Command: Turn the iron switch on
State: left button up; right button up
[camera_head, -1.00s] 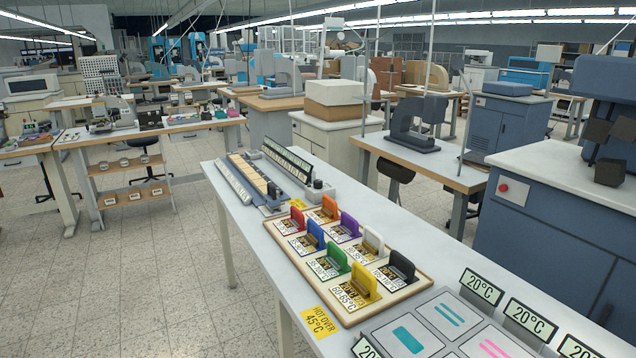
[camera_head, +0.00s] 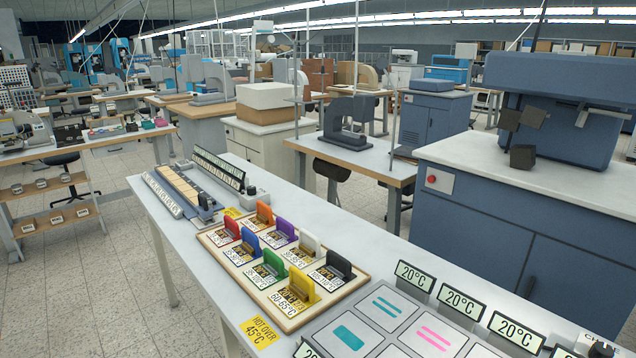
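No part that I can clearly tell as the iron switch shows. A grey panel (camera_head: 372,312) at the bottom of the head view has pads with teal and pink marks. Small displays stand along its edge, and a display (camera_head: 461,304) reads 20°C. A dark object (camera_head: 601,350) and a partly cut-off white label (camera_head: 590,340) show at the bottom right corner; I cannot tell what they are. A long device (camera_head: 180,190) with a dark knob lies at the far end of the table. Neither of my grippers is in view.
A wooden-edged board (camera_head: 333,304) with several coloured handled blocks lies on the white table (camera_head: 150,205). A yellow HOT OVER 45°C label (camera_head: 262,332) is at the front edge. A blue cabinet (camera_head: 470,232) with a red button (camera_head: 432,179) stands behind.

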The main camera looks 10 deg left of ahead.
aim_at(252, 189)
jog(key=i+j+z, duration=0.15)
jog(key=j+z, duration=1.15)
jog(key=j, duration=0.2)
